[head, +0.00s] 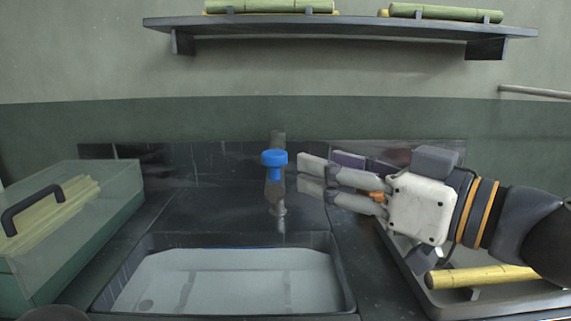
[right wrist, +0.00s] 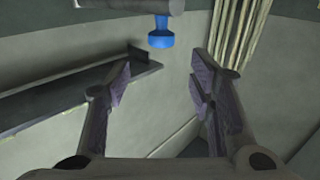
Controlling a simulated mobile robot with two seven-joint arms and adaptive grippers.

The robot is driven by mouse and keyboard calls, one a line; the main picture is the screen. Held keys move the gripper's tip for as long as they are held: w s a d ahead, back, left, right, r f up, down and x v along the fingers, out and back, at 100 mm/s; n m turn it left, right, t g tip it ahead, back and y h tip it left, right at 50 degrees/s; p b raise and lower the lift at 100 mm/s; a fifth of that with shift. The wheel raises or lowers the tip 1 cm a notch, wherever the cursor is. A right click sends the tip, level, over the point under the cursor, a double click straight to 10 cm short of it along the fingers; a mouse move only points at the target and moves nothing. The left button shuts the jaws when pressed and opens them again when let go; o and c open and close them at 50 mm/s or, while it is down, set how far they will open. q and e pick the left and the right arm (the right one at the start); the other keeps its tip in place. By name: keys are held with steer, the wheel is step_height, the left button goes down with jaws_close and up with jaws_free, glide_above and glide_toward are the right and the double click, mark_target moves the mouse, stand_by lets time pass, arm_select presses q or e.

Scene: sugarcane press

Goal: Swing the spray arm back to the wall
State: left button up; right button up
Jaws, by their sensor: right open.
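The tube's mount is hard to make out. My left gripper is not in view.
The sink basin (head: 345,285) is below the spray arm. A green-walled bin with a handle (head: 85,240) stands at left. A tray (head: 500,300) holding a yellow cane (head: 485,277) lies under my right arm. A wall shelf (head: 340,30) carries green canes.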

mark_target(283, 157)
steer(key=x, duration=1)
steer(key=shift+a+f, duration=0.2)
jaws_close()
